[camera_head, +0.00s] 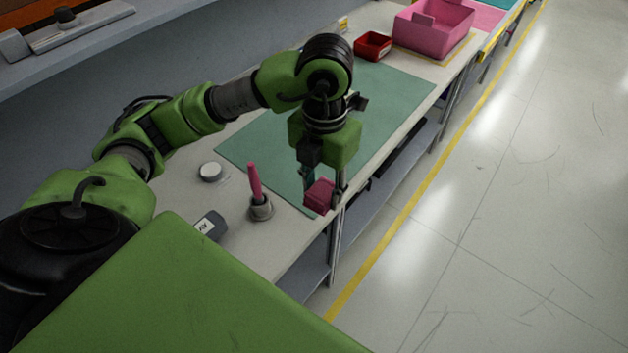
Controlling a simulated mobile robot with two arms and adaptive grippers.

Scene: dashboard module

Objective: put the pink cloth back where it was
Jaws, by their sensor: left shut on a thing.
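The pink cloth (319,196) is a small folded dark-pink block near the front edge of the workbench. My left gripper (323,188) points down and is shut on the pink cloth, at the near right corner of the green mat (390,92). Whether the cloth touches the mat or hangs just above it I cannot tell. My right gripper is not in view.
A grey holder (261,208) with a pink-handled tool (254,180) stands left of the cloth. A white round lid (210,171) and a dark labelled item (211,226) lie nearby. A red tray (373,46) and pink bin (432,28) stand farther back.

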